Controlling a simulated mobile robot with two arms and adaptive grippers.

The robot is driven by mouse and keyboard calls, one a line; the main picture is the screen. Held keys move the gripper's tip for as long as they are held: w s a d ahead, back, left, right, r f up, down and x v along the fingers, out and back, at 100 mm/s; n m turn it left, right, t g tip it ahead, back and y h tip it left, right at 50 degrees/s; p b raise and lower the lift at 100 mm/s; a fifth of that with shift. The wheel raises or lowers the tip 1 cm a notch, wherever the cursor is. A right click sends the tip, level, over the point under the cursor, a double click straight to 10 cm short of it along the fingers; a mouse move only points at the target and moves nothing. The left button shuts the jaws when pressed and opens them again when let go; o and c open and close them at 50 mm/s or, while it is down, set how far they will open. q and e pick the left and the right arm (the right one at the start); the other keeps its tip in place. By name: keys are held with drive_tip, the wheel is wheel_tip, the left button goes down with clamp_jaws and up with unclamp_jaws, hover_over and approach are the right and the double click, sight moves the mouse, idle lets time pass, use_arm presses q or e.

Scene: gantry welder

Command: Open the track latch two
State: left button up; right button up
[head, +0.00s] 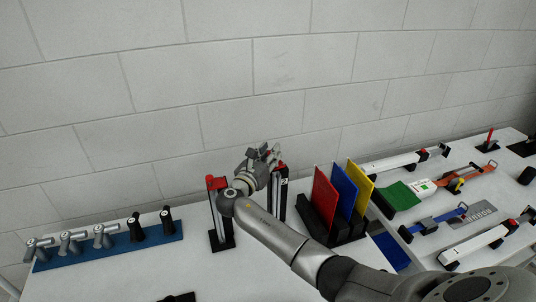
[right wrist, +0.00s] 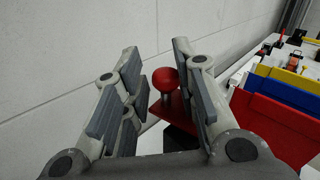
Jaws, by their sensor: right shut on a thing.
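Two upright black-and-silver track latches with red parts stand on the white table in the head view. One latch (head: 219,215) is left of my right forearm. The other, track latch two (head: 283,190), stands just right of my right gripper (head: 268,156) and has a small light label. My right gripper is at the top of track latch two. The fingers partly hide the lever. My left gripper is not in view.
Red (head: 325,196), blue (head: 344,192) and yellow (head: 360,186) panels stand close right of the latch. A blue board (head: 105,250) with several handles lies at the left. Clamps and tools fill the right. A block wall rises behind the table.

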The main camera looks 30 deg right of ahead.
drive_tip(key=o, duration=0.6)
drive_tip(key=shift+s+d, duration=0.15)
drive_tip(key=shift+d, duration=0.1)
drive_tip(key=shift+o, duration=1.3)
drive_tip(key=shift+s, duration=0.1)
drive_tip(key=shift+s+d, duration=0.15)
drive_tip(key=shift+a, duration=0.2)
drive_tip(key=shift+a, duration=0.25)
drive_tip(key=v, duration=1.1)
drive_tip(key=shift+s+a, duration=0.1)
drive_tip(key=shift+a, duration=0.05)
drive_tip(key=shift+f, duration=0.1)
